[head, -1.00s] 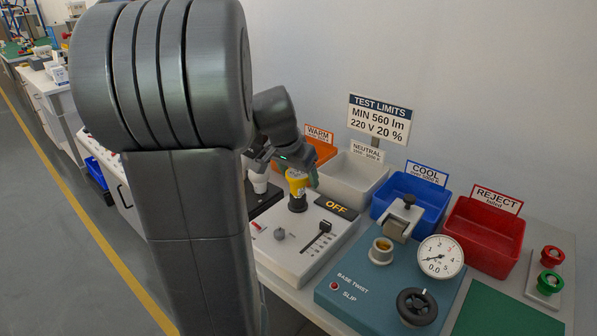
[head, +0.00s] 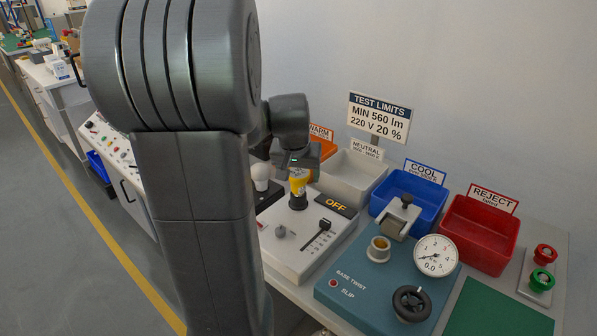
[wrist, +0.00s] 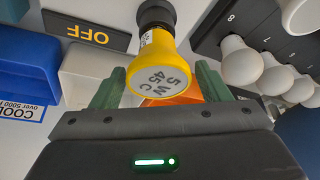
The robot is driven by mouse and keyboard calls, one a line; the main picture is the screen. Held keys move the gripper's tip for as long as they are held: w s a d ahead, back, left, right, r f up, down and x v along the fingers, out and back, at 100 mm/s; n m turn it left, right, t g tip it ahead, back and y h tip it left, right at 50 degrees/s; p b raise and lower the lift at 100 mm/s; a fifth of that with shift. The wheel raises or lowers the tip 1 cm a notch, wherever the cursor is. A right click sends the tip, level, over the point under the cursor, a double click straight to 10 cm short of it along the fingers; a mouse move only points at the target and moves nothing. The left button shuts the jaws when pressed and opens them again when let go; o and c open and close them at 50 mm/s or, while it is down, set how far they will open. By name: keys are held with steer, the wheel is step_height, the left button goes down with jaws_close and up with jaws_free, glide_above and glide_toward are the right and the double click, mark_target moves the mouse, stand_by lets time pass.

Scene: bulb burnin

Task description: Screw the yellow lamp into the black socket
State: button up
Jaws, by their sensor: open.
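The yellow lamp (head: 299,180) stands upright at the black socket (head: 298,200) on the white test panel. In the wrist view the lamp (wrist: 157,72) shows its round end, marked "5 W 45 C", and its narrow end meets the black socket (wrist: 155,14). I cannot tell how deep it is seated. My gripper (head: 298,167) is at the lamp in the head view. In the wrist view the two green fingers of my gripper (wrist: 157,88) are spread on either side of the lamp, with gaps between them and it.
A white panel (head: 290,258) holds a slider and an OFF display (head: 336,206). White bulbs (wrist: 238,62) stand in a dark rack beside the lamp. Grey (head: 352,182), blue (head: 425,185) and red (head: 480,240) bins line the wall. A teal twist tester (head: 350,265) stands at front right.

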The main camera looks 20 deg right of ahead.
steer(key=shift+c, duration=0.2)
steer(key=c, duration=0.8)
steer(key=shift+f+m+h+b, duration=0.15)
steer(key=shift+m+h+b, duration=0.15)
steer(key=shift+m+b, duration=0.55)
steer(key=m+g+h+b, duration=0.1)
steer(key=m, duration=0.2)
steer(key=shift+s+m, duration=0.1)
steer(key=shift+m, duration=0.25)
steer(key=m+g, duration=0.1)
steer(key=m, duration=0.2)
steer(key=m+g+b, duration=0.1)
steer(key=m, duration=0.1)
steer(key=shift+s+m+g+h, duration=0.1)
steer(key=shift+m+g+h, duration=0.2)
steer(key=shift+m, duration=0.1)
steer(key=m+g+p, duration=0.1)
steer(key=m+g, duration=0.1)
steer(key=m, duration=0.3)
steer(key=shift+s+m, duration=0.1)
steer(key=shift+m, duration=0.3)
steer(key=m, duration=0.2)
steer(key=m+g+y+p, duration=0.1)
steer(key=shift+s+r+m, duration=0.1)
steer(key=shift+r+m, duration=0.1)
steer(key=shift+m, duration=0.2)
steer(key=shift+f+m+g+y+p, duration=0.15)
steer(key=shift+m+g+y+p, duration=0.3)
steer(key=shift+m, duration=0.55)
